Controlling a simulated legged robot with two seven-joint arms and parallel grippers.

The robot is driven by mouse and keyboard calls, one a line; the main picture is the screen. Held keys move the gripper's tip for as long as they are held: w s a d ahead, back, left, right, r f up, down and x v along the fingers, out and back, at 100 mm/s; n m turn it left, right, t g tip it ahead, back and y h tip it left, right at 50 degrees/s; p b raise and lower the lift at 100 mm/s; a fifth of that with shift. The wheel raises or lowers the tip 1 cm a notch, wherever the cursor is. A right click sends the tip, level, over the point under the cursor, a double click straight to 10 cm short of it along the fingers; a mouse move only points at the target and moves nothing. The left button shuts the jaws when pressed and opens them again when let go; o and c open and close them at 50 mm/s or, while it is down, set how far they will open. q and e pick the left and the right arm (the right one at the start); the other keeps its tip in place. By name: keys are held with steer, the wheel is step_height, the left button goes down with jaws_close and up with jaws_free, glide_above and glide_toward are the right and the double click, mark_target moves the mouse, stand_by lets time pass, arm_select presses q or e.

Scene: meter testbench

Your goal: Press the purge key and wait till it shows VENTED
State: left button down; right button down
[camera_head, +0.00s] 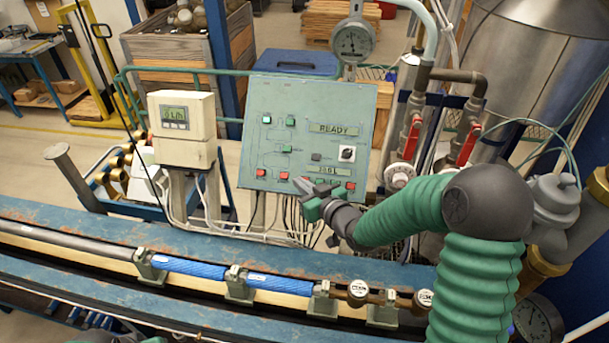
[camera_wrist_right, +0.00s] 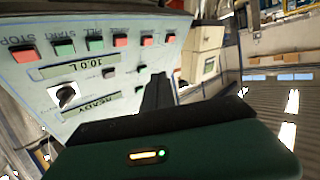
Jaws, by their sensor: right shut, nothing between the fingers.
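The teal control panel (camera_head: 262,130) stands behind the bench; it also shows, rotated, in the wrist view (camera_wrist_right: 60,110). Its upper display (camera_head: 333,129) reads READY and its lower display (camera_head: 327,169) shows a litre value, 10.0 L in the wrist view (camera_wrist_right: 78,72). Red and green keys line the lower edge, among them a red key (camera_head: 284,175). I cannot tell which is the purge key; its label is not legible. My right gripper (camera_head: 306,190) is shut and empty at the panel's lower edge, covering part of the key row; contact is unclear.
A white meter box (camera_head: 181,115) stands left of the panel. A dial gauge (camera_head: 353,40) rises above it. Pipes with red-handled valves (camera_head: 412,138) stand close on the right. Blue meter pipes (camera_head: 190,267) lie along the bench in front.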

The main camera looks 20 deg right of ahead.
steer(key=shift+w+f, duration=0.1)
steer(key=w+d+f+b, duration=0.3)
steer(key=w+f+b, duration=0.1)
steer(key=w+f, duration=0.1)
steer(key=shift+w+d+f, duration=0.2)
steer(key=shift+w+f, duration=0.05)
steer(key=shift+f, duration=0.15)
stand_by(0.3)
steer(key=shift+f, duration=0.1)
stand_by(1.8)
steer(key=shift+w+d+f+b, duration=0.1)
steer(key=shift+w+b, duration=0.1)
steer(key=shift+b, duration=0.1)
